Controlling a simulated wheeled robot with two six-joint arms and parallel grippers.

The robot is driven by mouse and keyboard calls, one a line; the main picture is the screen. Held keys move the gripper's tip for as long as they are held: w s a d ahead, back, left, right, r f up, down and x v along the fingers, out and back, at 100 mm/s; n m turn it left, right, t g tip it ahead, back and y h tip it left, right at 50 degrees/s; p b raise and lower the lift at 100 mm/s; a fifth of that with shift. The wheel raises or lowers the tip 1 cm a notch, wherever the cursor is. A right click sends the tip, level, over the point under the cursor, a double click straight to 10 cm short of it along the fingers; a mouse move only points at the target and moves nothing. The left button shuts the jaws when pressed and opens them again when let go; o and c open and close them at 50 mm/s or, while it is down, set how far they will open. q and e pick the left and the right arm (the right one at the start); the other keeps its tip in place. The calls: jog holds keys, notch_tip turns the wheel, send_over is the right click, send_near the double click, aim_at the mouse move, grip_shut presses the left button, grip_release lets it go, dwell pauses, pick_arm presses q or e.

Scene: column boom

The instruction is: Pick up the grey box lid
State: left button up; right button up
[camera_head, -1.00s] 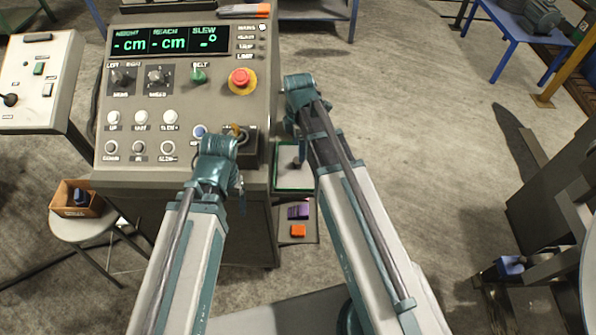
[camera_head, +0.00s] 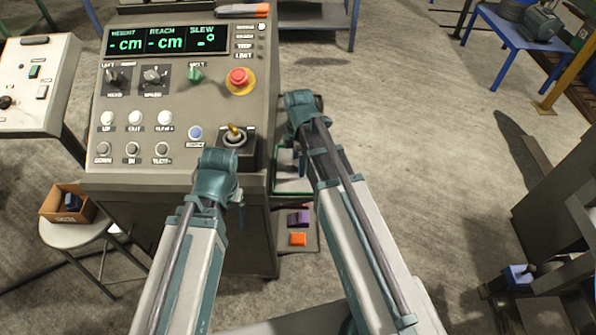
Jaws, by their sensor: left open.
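I cannot make out a grey box lid for certain. A pale grey flat piece lies in a green-edged tray (camera_head: 283,190) beside the console, partly hidden by my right arm; I cannot tell what it is. My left gripper (camera_head: 216,180) is at the front edge of the console, below the joystick; its fingers are mostly hidden under the wrist and nothing shows in it. My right gripper (camera_head: 303,108) is just right of the console, with its jaws hidden by the arm.
The control console (camera_head: 180,180) fills the left centre, with a red stop button (camera_head: 239,78) and a joystick (camera_head: 234,134). A cardboard box (camera_head: 60,207) stands on a stool (camera_head: 72,236) at left. Purple (camera_head: 299,218) and orange (camera_head: 298,239) blocks lie below the tray.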

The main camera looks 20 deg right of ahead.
grip_shut()
jog(key=shift+r, duration=0.2)
dwell(0.3)
notch_tip(320, 180, up, 18)
jog(key=p, duration=1.8)
jog(key=shift+f, duration=0.15)
